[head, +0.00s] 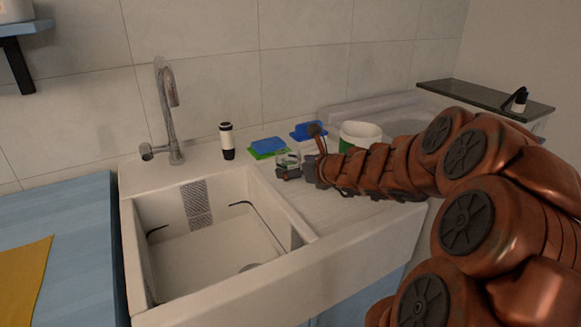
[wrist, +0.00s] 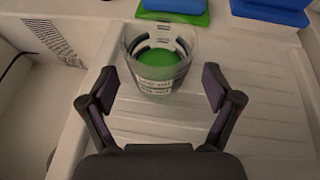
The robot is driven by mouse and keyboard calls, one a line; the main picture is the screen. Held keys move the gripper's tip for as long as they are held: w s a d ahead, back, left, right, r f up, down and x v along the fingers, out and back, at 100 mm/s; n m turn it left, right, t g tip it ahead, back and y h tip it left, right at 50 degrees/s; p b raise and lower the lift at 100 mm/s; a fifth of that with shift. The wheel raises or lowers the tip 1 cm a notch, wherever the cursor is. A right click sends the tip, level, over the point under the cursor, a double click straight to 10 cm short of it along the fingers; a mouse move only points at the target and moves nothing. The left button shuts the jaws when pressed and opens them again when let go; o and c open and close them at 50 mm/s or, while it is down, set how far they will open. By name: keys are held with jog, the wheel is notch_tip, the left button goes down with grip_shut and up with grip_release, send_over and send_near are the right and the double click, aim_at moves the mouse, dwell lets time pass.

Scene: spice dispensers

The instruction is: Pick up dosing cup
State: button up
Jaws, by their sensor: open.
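The dosing cup looks to be the clear cup with a green bottom inside and a printed label, seen in the wrist view (wrist: 160,75). It stands upright on the white drainboard. In the head view the clear cup (head: 287,159) is partly hidden by my gripper. My gripper (wrist: 160,95) is open, with its fingertips to the left and right of the cup's near part. The fingers look apart from the cup's wall. In the head view my gripper (head: 289,174) is at the sink's right edge, in front of the cup.
The sink basin (head: 205,240) lies left of my gripper. Behind the cup are a green and blue item (head: 268,147) and a blue item (head: 306,130). A white and green container (head: 361,132) stands to the right. A black and white dispenser (head: 227,140) stands near the faucet (head: 168,110).

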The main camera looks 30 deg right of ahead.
aim_at(283, 163)
jog(key=shift+r+b+x, duration=0.1)
jog(key=shift+b+x, duration=0.15)
jog(key=shift+x, duration=1.1)
jog(key=shift+r+b+x, duration=0.15)
jog(key=shift+b+x, duration=0.1)
jog(key=shift+x, duration=1.05)
jog(key=shift+w, duration=0.1)
jog(key=shift+c, duration=0.2)
jog(key=c, duration=1.3)
jog(key=shift+o, duration=0.2)
